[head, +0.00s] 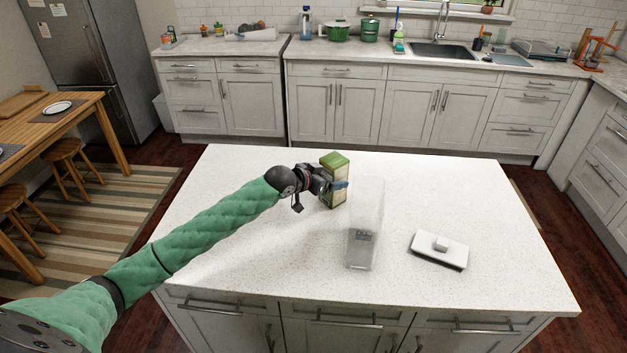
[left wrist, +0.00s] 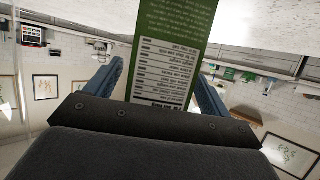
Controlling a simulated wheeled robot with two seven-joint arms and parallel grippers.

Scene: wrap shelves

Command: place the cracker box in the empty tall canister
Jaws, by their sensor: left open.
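The cracker box (head: 333,181), green and cream, stands upright on the white island counter. It also shows in the left wrist view (left wrist: 172,50), with its printed side panel between my fingers. My left gripper (head: 336,187) is open, with its blue fingers on either side of the box. In the left wrist view a gap shows beside each finger. The tall clear canister (head: 366,225) stands open on the counter, just right of and nearer than the box. It looks empty. My right gripper is in neither view.
A white lid with a knob (head: 440,250) lies on the island counter (head: 270,240), right of the canister. The rest of the island top is clear. Behind it, a back counter holds green pots (head: 340,30) and a sink (head: 442,50). A wooden table (head: 70,125) stands at left.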

